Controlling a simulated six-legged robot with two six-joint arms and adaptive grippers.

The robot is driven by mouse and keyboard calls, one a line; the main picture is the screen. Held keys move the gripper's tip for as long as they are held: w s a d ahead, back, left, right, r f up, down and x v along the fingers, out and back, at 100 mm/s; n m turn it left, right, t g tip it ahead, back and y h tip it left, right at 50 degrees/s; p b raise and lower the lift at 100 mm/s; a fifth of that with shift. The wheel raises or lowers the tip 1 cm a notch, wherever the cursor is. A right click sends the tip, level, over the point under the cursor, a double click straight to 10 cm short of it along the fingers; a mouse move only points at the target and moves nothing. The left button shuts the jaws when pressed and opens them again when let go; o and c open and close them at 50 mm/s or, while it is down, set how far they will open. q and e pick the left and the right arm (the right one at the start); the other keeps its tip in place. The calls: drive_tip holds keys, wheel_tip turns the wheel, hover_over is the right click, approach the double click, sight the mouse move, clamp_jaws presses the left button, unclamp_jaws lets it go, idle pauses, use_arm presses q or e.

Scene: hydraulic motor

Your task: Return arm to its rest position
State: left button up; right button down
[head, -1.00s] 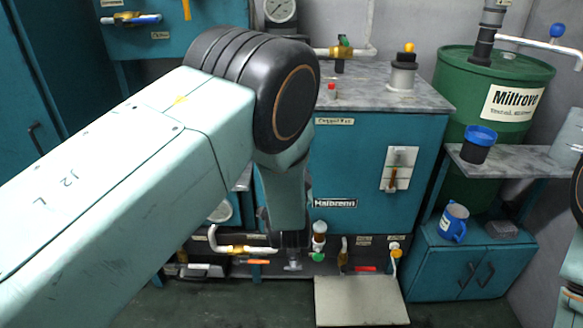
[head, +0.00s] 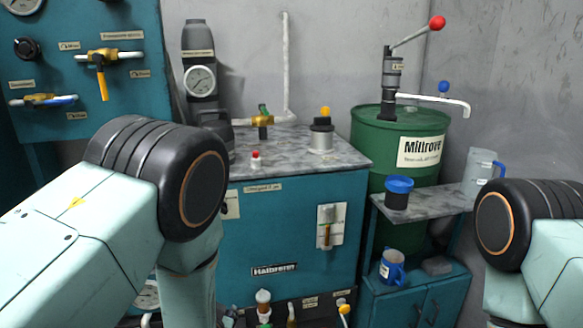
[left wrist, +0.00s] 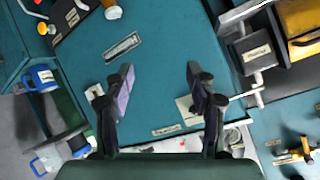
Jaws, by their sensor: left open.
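My left arm enters the head view from the left, its big black joint in front of the teal cabinet (head: 290,225). The left gripper is below the picture there. In the left wrist view my left gripper (left wrist: 163,90) is open, its two dark fingers apart with nothing between them. The cabinet's teal face (left wrist: 160,50), with its nameplate (left wrist: 123,46), lies beyond the fingers. My right arm shows at the right edge of the head view, only a black joint and a pale link. The right gripper is not seen.
A green drum (head: 410,140) with a hand pump stands at the back right. A side shelf (head: 425,206) holds a blue-lidded pot (head: 398,192) and a clear jug (head: 481,172). A blue mug (head: 392,267) stands below. A valve panel (head: 85,60) is at upper left.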

use_arm(q)
drive_tip(key=s+a+f+n+g+h+p, duration=0.1)
drive_tip(key=s+f+g, duration=0.25)
drive_tip(key=s, duration=0.45)
drive_tip(key=s+a+f+n+g, duration=0.1)
drive_tip(key=s+a+f+g, duration=0.2)
drive_tip(key=s, duration=0.5)
drive_tip(key=s+f+n+g+h+p, duration=0.1)
drive_tip(key=s+g, duration=0.4)
drive_tip(key=s, duration=1.6)
drive_tip(key=shift+d+f+n+p, duration=0.15)
drive_tip(key=shift+f+n+p, duration=0.25)
drive_tip(key=shift+f+p, duration=0.1)
drive_tip(key=shift+g, duration=0.25)
